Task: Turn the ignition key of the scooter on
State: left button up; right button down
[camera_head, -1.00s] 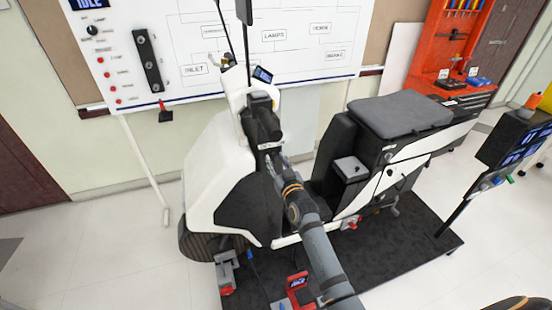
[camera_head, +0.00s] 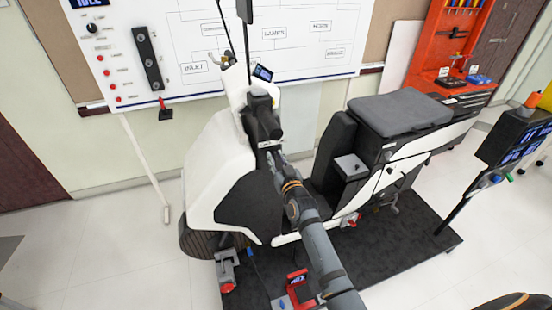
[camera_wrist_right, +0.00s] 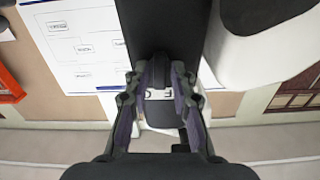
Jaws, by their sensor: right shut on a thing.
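The white and black scooter (camera_head: 218,165) stands on a dark platform. My right gripper (camera_head: 274,155) reaches the dark steering column below the handlebar; its fingertips are small and partly hidden in the head view. In the right wrist view, my right gripper (camera_wrist_right: 160,75) is shut, its two fingers on either side of the dark ignition key (camera_wrist_right: 159,73). A pale marked plate (camera_wrist_right: 160,94) shows between the fingers. The lock behind the key is hidden, and I cannot tell the key's angle. My left gripper is not in view.
A wiring board (camera_head: 270,40) stands behind the scooter. A red tool cabinet (camera_head: 440,55) is at the back right, and a stand with screens (camera_head: 515,140) is at the right. Clamps (camera_head: 226,268) hold near the front wheel. The floor at left is clear.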

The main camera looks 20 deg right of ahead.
jog(key=m+p, duration=0.1)
jog(key=m, duration=0.3)
jog(key=shift+d+m, duration=0.1)
jog(key=shift+m, duration=0.3)
jog(key=m+p, duration=0.1)
jog(key=m, duration=0.2)
jog(key=shift+d+f+m, duration=0.1)
jog(key=shift+m, duration=1.5)
jog(key=c, duration=1.4)
grip_release()
jog(key=shift+o, duration=0.2)
